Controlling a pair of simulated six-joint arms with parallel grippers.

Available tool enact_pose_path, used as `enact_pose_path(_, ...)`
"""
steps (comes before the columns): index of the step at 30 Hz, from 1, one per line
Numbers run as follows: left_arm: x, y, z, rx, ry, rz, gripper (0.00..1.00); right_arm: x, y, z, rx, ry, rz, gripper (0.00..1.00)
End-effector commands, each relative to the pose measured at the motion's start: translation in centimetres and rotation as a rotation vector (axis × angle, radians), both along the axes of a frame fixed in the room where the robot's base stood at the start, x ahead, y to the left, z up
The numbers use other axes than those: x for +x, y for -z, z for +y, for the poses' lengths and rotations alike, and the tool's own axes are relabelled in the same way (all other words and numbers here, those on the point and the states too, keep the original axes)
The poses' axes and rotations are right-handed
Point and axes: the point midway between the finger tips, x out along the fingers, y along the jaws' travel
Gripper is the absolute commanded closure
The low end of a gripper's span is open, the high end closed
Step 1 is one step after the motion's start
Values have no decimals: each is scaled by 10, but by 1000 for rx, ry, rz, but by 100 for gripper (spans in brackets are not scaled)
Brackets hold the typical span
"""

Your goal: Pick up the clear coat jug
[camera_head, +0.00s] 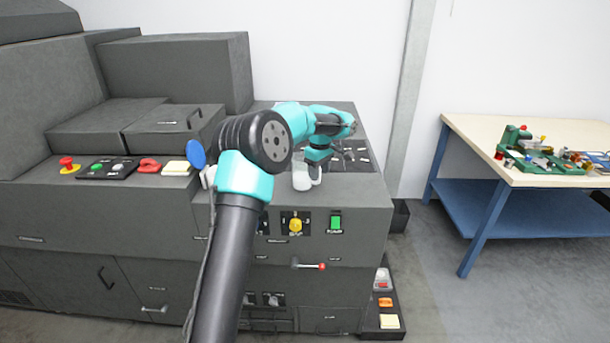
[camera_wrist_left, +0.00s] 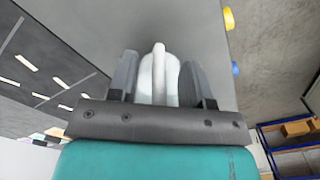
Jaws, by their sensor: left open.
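The clear coat jug (camera_head: 301,180) is a small white, translucent-looking container standing on the dark grey machine top, near its front edge. My left gripper (camera_head: 315,172) is over it, pointing down, and hides part of it. In the left wrist view the jug (camera_wrist_left: 173,72) and its upright handle (camera_wrist_left: 159,70) are between the two dark fingers of my left gripper (camera_wrist_left: 157,80). The fingers stand apart, with a small gap visible at the handle's left. Any contact at the right finger cannot be told. My right gripper is not in view.
The grey machine (camera_head: 350,205) fills the left and middle, with a button panel (camera_head: 120,168) and raised blocks behind. A workbench (camera_head: 480,135) with green fixtures (camera_head: 540,160) stands at the right. Open floor (camera_head: 450,250) lies between the machine and bench.

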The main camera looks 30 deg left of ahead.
Motion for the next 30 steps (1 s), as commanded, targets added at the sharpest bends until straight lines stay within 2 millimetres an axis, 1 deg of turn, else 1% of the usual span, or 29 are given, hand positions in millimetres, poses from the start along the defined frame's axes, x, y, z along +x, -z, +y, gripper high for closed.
enact_pose_path(1, 0, 6, 0, 0, 0, 1, 55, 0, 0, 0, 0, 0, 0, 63)
enact_pose_path(5, 0, 13, 0, 0, 0, 0, 55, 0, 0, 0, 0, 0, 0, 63)
enact_pose_path(19, 0, 13, 0, 0, 0, -1, 56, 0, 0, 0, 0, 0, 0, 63)
enact_pose_path(30, 0, 13, 0, 0, 0, -1, 91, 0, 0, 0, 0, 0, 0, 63)
